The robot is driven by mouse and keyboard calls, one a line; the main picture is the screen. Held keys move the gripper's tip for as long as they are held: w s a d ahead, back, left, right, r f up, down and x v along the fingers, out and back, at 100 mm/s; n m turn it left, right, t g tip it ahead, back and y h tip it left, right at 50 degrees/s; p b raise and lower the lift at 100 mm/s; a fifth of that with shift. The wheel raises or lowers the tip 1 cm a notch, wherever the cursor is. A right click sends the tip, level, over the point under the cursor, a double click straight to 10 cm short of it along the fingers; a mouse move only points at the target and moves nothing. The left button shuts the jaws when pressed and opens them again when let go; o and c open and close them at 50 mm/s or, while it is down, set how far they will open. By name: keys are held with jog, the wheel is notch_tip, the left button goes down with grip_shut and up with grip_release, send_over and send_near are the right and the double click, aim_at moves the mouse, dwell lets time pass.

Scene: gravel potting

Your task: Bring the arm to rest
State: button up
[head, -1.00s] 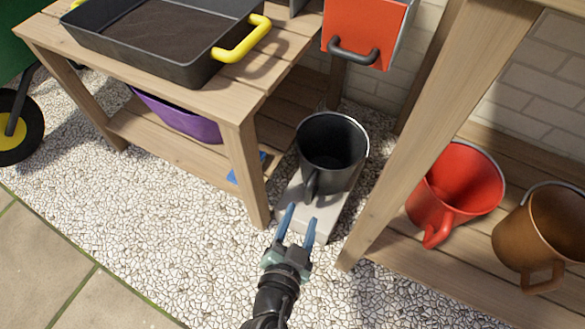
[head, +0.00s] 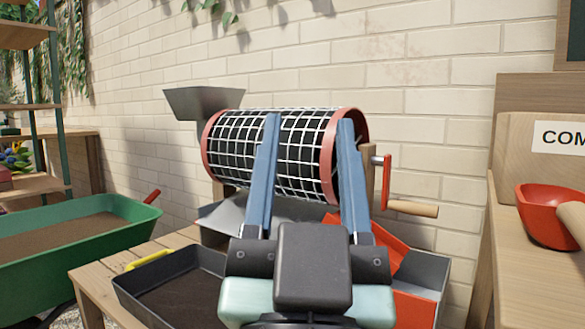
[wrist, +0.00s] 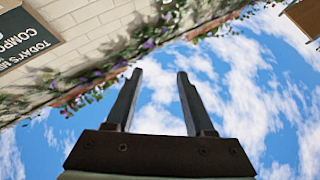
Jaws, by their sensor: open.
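My gripper (head: 308,122) is raised close in front of the head camera, its two blue fingers pointing up and apart with nothing between them. In the head view the fingers overlap a mesh drum sieve (head: 295,158) with red end rings, which stands behind them. In the wrist view my gripper (wrist: 158,75) is also open and empty, with sky, the wall top and climbing flowers beyond it. I cannot tell from the head view how far the fingers are from the drum.
A dark tray (head: 133,289) of soil sits on the wooden bench (head: 92,272). A green wheelbarrow (head: 55,258) stands at the left. A crank handle (head: 412,208) juts from the drum. A red scoop (head: 545,222) lies on the right-hand wooden unit. A brick wall (head: 420,70) closes the back.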

jog(key=shift+n+t+y, duration=0.6)
jog(key=shift+n+y, duration=0.3)
jog(key=s+r, duration=0.1)
jog(key=r, duration=0.1)
jog(key=s+a+r, duration=0.1)
jog(key=s+r, duration=0.1)
jog(key=shift+s+a, duration=0.1)
